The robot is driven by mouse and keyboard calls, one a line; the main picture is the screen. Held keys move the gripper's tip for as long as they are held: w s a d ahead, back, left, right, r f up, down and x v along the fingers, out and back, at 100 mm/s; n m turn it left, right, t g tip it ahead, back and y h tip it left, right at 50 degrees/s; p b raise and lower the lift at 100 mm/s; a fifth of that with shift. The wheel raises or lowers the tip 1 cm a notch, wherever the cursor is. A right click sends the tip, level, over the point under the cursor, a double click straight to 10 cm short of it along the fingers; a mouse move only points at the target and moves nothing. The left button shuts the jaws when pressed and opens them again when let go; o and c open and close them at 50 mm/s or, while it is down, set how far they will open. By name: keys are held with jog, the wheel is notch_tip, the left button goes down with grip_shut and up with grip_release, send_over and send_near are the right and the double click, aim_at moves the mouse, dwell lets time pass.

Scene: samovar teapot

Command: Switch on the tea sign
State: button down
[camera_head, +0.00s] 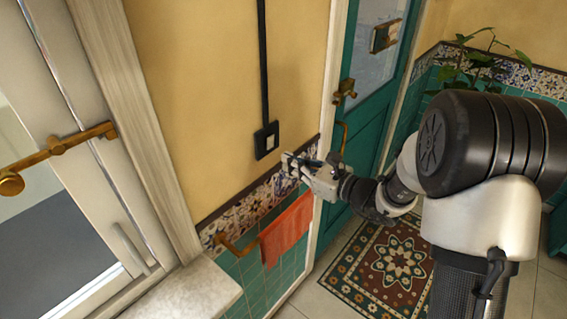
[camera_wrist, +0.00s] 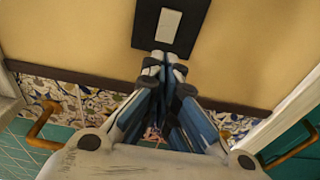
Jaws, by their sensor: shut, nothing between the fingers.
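A black wall switch (camera_head: 266,140) with a pale rocker is mounted on the yellow wall, with a black cable channel running up from it. In the wrist view the switch plate (camera_wrist: 172,25) is at top centre, its white rocker (camera_wrist: 168,24) in the middle. My gripper (camera_head: 288,160) is shut and empty, to the lower right of the switch in the head view. In the wrist view my gripper's fingertips (camera_wrist: 164,58) overlap the plate's lower edge, below the rocker. I cannot tell whether they touch it. No tea sign is recognisable in either view.
A brass rail (camera_head: 232,248) with an orange towel (camera_head: 286,230) is on the tiled wall below. A white window (camera_head: 85,150) with a stone sill (camera_head: 190,292) is at left. A teal door (camera_head: 370,95) is behind my arm. A patterned rug (camera_head: 385,265) lies on the floor.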

jog(key=s+d+f+p, duration=0.1)
jog(key=s+d, duration=0.5)
jog(key=d, duration=0.1)
jog(key=shift+d+p, duration=0.3)
jog(key=shift+d, duration=0.05)
jog(key=s+a+r+n+g+h, duration=0.1)
jog(key=s+a+r+n+g, duration=0.25)
jog(key=s+n, duration=0.45)
jog(key=s+a+r+n+g+h, duration=0.15)
jog(key=s+a+n+g, duration=0.3)
jog(key=s, duration=0.55)
jog(key=s+d+r+n+t+h, duration=0.2)
jog(key=s+d+r+n+h, duration=0.1)
jog(key=s+d+n+h, duration=0.7)
jog(key=d+n, duration=0.3)
jog(key=d, duration=0.2)
jog(key=shift+s+t, duration=0.15)
jog(key=shift+t, duration=0.15)
jog(key=shift+h, duration=0.25)
